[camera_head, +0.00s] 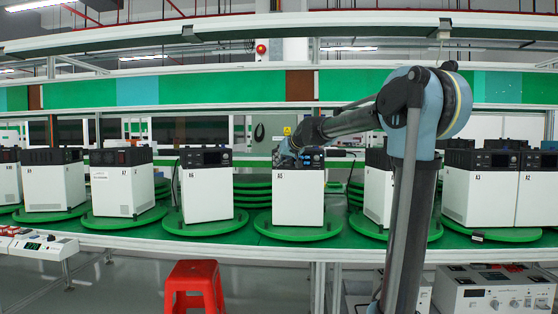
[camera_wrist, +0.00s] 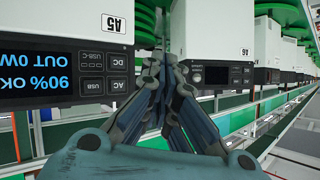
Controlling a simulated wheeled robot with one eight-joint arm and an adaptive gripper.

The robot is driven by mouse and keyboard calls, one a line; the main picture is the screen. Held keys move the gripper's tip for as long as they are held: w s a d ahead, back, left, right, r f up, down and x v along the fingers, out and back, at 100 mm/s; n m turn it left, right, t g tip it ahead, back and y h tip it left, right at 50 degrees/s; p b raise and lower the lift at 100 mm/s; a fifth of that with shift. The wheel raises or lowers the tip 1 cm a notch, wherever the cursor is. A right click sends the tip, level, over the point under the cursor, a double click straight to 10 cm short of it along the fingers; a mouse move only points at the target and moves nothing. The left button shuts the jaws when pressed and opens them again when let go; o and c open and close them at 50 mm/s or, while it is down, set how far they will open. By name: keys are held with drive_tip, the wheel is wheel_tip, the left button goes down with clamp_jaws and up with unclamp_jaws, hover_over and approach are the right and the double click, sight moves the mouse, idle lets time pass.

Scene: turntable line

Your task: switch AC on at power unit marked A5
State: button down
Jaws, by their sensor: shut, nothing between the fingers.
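The power unit marked A5 (camera_head: 298,203) is a white box with a black top panel, standing on a green round turntable (camera_head: 297,233). In the wrist view it shows upside down, with its A5 label (camera_wrist: 114,23) and a lit display (camera_wrist: 35,80) reading "90% OK OUT 0W". Beside the display are buttons marked DC, USB-C, USB and AC (camera_wrist: 117,87). In the head view my gripper (camera_head: 287,158) is at A5's upper left front; contact cannot be told.
Unit A6 (camera_head: 207,195) stands left of A5 in the head view, and also shows at right in the wrist view (camera_wrist: 222,40). More units, such as A7 (camera_head: 122,190) and A3 (camera_head: 478,200), stand along the line. A red stool (camera_head: 193,275) is below the bench.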

drive_tip(key=w, duration=0.7)
drive_tip(key=shift+w+d, duration=0.15)
drive_tip(key=shift+w, duration=0.2)
drive_tip(key=shift+w, duration=0.7)
idle(1.9)
drive_tip(key=shift+s, duration=0.8)
drive_tip(key=shift+s, duration=0.1)
drive_tip(key=s, duration=0.4)
drive_tip(key=shift+s, duration=0.4)
idle(0.6)
